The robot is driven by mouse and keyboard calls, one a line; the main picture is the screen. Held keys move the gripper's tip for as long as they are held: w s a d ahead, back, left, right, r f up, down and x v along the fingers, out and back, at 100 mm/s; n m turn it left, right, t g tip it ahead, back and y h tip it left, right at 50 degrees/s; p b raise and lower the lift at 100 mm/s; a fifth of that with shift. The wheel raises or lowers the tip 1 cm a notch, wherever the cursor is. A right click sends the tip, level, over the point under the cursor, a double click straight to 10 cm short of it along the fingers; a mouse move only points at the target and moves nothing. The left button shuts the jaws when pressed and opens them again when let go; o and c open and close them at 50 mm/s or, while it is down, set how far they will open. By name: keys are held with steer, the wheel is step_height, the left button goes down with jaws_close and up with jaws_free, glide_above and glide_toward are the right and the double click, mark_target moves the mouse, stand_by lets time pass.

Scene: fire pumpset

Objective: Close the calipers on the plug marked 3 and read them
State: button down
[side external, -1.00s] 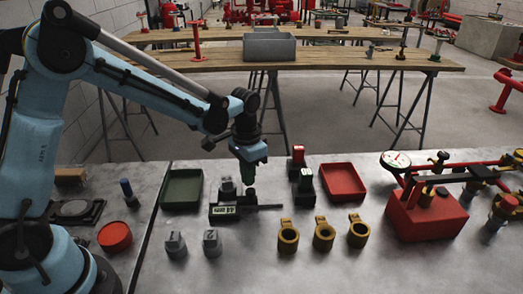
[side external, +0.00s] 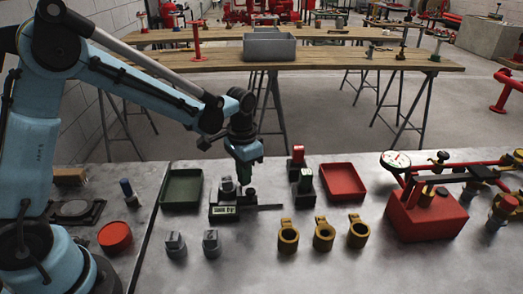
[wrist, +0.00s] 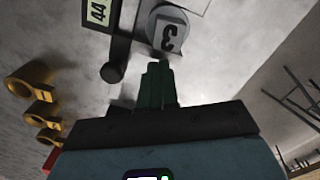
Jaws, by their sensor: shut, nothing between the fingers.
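The plug marked 3 (side external: 228,188) stands upright at the calipers, and its 3 faces up in the wrist view (wrist: 170,34). The calipers (side external: 268,206) lie on the bench with their bar reaching right. Their display (side external: 223,211) is too small to read in the side view; in the wrist view it shows 44 (wrist: 98,12), cut by the frame edge. A dark round knob (wrist: 112,72) stands beside the plug. My gripper (side external: 244,182) is shut and empty, just right of the plug and above the knob. Contact between jaws and plug cannot be told.
Two grey plugs (side external: 176,245) (side external: 212,243) stand in front. Several yellow ringed pieces (side external: 323,234) lie to the right. A green tray (side external: 182,188) and a red tray (side external: 343,182) are behind. A red block with a gauge (side external: 427,215) stands at the right.

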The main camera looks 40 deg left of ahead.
steer(key=shift+s+a, duration=0.7)
stand_by(0.7)
steer(key=shift+w+d, duration=0.1)
steer(key=shift+w+d+r, duration=0.1)
steer(key=shift+w+d, duration=0.3)
steer(key=shift+d, duration=0.05)
step_height(320, 180, up, 7)
stand_by(0.9)
steer(key=s+a+r+n+t, duration=0.1)
steer(key=s+r+n+t, duration=0.2)
steer(key=s+t, duration=0.4)
steer(key=shift+s+a+r, duration=0.35)
steer(key=shift+s, duration=2.35)
